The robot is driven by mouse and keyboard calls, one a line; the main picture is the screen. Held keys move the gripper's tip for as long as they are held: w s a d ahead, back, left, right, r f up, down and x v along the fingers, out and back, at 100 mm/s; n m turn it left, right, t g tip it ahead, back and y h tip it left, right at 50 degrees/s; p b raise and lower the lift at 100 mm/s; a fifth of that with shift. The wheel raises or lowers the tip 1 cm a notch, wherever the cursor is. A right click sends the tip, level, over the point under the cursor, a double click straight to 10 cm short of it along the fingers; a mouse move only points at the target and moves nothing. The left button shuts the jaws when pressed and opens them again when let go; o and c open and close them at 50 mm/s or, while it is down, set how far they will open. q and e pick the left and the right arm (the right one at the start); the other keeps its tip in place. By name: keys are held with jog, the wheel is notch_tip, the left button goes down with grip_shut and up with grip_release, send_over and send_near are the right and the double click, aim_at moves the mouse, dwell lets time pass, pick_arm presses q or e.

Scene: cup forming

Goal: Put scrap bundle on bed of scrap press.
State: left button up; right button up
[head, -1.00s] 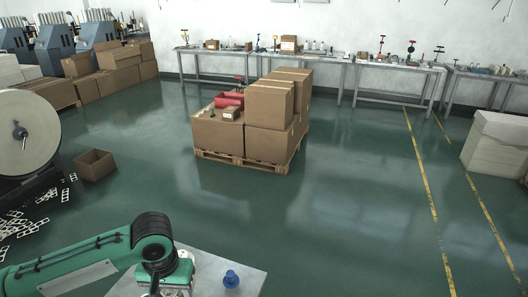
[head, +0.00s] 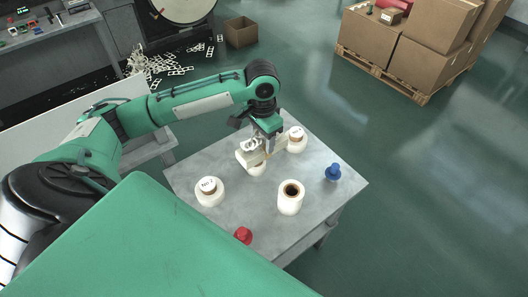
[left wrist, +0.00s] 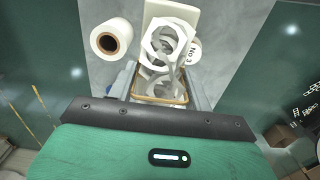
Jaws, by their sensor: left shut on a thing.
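The scrap bundle (left wrist: 165,45) is a stack of white punched pieces with large holes. My left gripper (left wrist: 160,88) is shut on it, with a grey finger on either side. In the head view my left gripper (head: 265,145) hangs over the far part of a grey metal table (head: 238,205), and the bundle (head: 249,145) shows partly at its fingers. A cream flat part (left wrist: 178,14) lies close by the bundle; I cannot tell what it belongs to. No scrap press can be made out clearly. My right gripper is not in view.
A blue knob-like piece (head: 333,173) and a red one (head: 243,235) are near the edges. A boxed pallet (head: 390,70) stands beyond open floor.

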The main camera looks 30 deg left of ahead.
pick_arm(q)
notch_tip(320, 180, down, 20)
jog(key=shift+r+p, duration=0.1)
jog(key=shift+p, duration=0.5)
jog(key=o, duration=0.9)
